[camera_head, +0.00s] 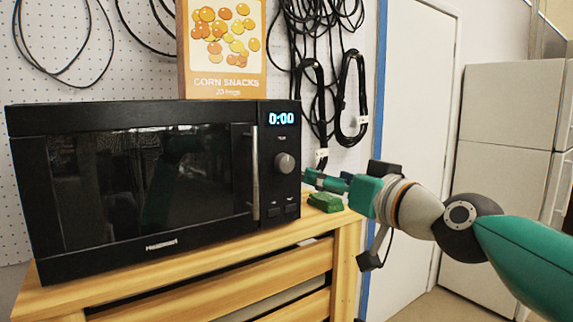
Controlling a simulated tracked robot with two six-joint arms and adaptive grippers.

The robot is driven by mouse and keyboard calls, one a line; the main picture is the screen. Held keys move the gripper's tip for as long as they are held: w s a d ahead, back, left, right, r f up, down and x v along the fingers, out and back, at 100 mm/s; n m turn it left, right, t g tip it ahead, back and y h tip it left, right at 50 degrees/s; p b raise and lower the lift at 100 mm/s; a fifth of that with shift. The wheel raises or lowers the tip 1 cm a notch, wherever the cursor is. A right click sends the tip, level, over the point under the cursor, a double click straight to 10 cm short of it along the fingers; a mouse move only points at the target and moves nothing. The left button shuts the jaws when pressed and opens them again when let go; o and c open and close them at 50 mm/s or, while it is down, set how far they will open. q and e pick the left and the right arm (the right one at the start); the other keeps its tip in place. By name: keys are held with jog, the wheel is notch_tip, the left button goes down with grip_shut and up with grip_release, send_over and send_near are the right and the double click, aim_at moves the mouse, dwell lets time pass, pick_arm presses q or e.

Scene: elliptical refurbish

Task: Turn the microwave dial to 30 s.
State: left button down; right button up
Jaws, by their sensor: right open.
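A black microwave (150,238) stands on a wooden cabinet, its door shut. Its display (281,118) reads 0:00 in blue digits. The round grey dial (284,163) is on the control panel below the display, with buttons under it. My right gripper (308,177) comes in from the right and is just right of the panel at about the dial's height. It looks apart from the dial and is open, with nothing seen between its fingers. My left gripper is not in view.
The wooden cabinet (345,226) has a small green object (325,202) on it, below my right gripper. A corn snacks box (222,50) stands on or behind the microwave. Black cables (352,95) hang on the pegboard behind. A white refrigerator (505,190) is at the right.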

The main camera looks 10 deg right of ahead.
aim_at(285, 164)
jog(key=p+x, duration=0.2)
jog(key=x, duration=1.1)
jog(key=shift+w+a+f+p, duration=0.1)
jog(key=shift+w+p, duration=0.1)
jog(key=shift+p, duration=0.2)
jog(key=c, duration=1)
jog(key=shift+a, duration=0.3)
jog(key=shift+c, duration=0.7)
jog(key=shift+d, duration=0.25)
